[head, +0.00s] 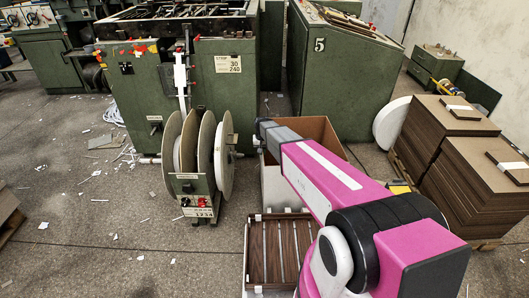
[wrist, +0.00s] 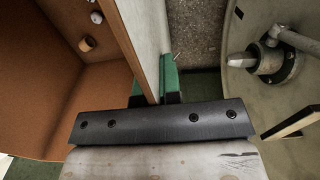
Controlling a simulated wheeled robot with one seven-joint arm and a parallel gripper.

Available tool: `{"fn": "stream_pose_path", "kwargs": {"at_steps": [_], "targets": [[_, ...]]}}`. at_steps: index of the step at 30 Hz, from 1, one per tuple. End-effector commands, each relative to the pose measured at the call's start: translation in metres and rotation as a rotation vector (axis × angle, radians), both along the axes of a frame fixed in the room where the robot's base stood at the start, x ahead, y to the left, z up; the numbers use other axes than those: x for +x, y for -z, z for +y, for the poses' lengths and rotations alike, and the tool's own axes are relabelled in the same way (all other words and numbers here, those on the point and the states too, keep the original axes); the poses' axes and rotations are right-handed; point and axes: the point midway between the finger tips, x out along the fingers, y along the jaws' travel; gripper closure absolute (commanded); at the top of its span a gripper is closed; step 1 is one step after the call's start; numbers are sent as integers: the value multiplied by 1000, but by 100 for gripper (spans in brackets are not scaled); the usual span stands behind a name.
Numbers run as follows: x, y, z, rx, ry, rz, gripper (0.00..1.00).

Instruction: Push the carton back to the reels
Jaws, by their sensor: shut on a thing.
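The carton (head: 318,127) is an open box with brown inside walls and pale outer sides, partly hidden behind my arm in the head view. It stands just right of the reels (head: 225,160), which are large pale discs on a small stand in front of the green machine. In the wrist view the carton (wrist: 50,85) fills the left side and a reel disc (wrist: 285,95) is at the right. My gripper (wrist: 157,90) has its green fingers on either side of the carton's upright wall and is shut on it. A gap of floor shows between wall and reel.
Small round pieces (wrist: 86,44) lie inside the carton. A tray with dark slats (head: 279,290) stands in front of it. Board stacks (head: 440,125) stand at the right. Paper scraps litter the floor at the left, which is otherwise open.

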Motion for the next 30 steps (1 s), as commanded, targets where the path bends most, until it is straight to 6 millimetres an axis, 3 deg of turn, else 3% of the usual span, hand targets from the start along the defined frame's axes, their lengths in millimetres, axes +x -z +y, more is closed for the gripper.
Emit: {"fn": "stream_pose_path", "kwargs": {"at_steps": [15,18,30], "targets": [[1,0,6,0,0,0,100],[1,0,6,0,0,0,66],[0,-7,6,0,1,-1,65]]}}
